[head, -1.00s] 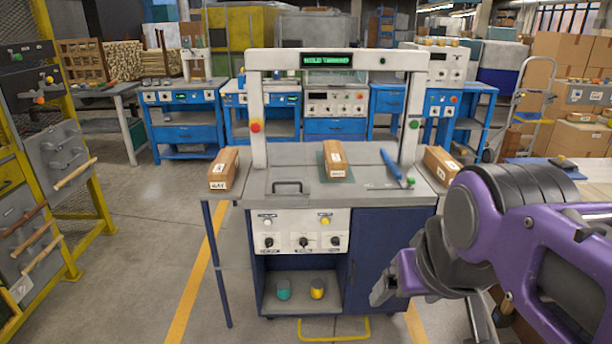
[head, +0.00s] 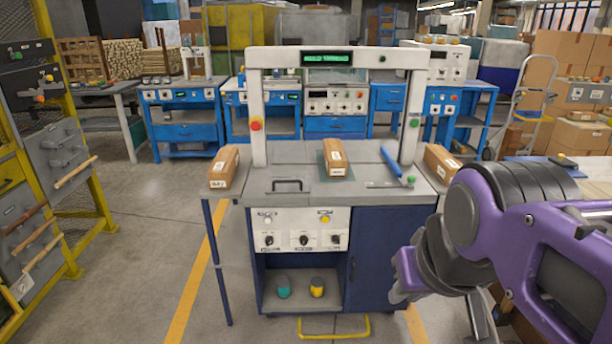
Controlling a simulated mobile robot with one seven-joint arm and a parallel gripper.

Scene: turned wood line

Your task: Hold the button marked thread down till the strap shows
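The machine bench (head: 350,196) stands ahead with a white front panel (head: 290,243). A white button (head: 268,219) and a yellow button (head: 325,218) sit on the panel's upper row, above several black knobs. Their labels are too small to read, so I cannot tell which is marked thread. A lit green display (head: 327,59) on the top beam seems to read "HOLD THREAD". A wooden block (head: 335,160) lies under the frame; I cannot make out a strap on it. My gripper (head: 402,285) is at the lower right, apart from the panel; its fingertips are unclear.
Wooden blocks lie at the bench's left (head: 223,170) and right (head: 441,163). A red button (head: 256,125) and a green button (head: 414,123) are on the posts. A blue bar (head: 391,162) lies on the top. Teal and yellow pots stand on the shelf (head: 302,302). Floor at left is open.

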